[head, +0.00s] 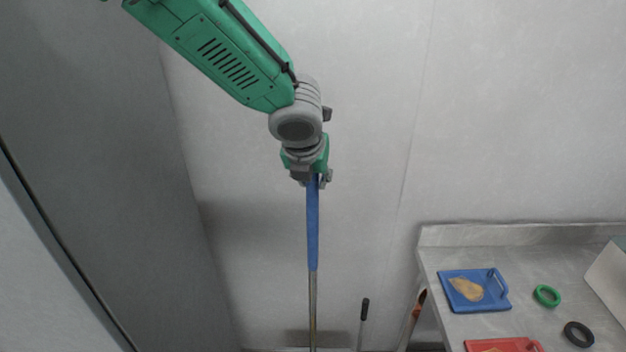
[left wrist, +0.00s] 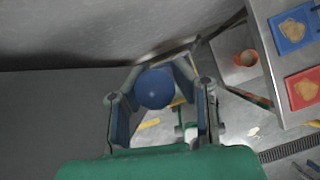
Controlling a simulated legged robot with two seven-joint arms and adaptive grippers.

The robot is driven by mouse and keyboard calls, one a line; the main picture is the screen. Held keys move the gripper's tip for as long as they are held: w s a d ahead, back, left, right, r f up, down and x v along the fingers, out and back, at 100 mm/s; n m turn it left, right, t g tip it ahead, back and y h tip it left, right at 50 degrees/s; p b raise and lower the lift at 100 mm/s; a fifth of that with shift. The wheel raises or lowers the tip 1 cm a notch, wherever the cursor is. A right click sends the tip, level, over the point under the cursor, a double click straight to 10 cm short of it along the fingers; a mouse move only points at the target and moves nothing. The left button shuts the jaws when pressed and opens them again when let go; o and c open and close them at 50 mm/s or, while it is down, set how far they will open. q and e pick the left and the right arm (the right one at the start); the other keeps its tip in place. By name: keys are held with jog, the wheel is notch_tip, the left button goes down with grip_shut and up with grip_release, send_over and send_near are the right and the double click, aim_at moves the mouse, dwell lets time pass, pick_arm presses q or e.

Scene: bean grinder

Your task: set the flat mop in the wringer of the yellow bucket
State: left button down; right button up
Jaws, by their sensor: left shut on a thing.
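My left gripper (head: 318,180) is shut on the top of the mop's blue handle (head: 313,225) and holds it upright. Below the blue grip a metal pole runs down past the bottom edge of the head view, so the mop head is hidden there. In the left wrist view the round blue handle end (left wrist: 155,89) sits between the fingers of my left gripper (left wrist: 158,100). Yellow parts show on the floor below the gripper; I cannot tell whether they are the bucket. My right gripper is in neither view.
A grey counter (head: 520,263) at the right holds a blue board (head: 490,300), a red board (head: 490,346), a green ring (head: 546,295) and a black ring (head: 578,334). Two more handles, one dark-tipped (head: 363,320), stand near the wall. A grey panel (head: 90,140) rises at the left.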

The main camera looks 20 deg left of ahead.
pick_arm(q)
jog(key=shift+r, duration=0.1)
jog(key=shift+s, duration=0.1)
jog(key=c, duration=1.3)
grip_release()
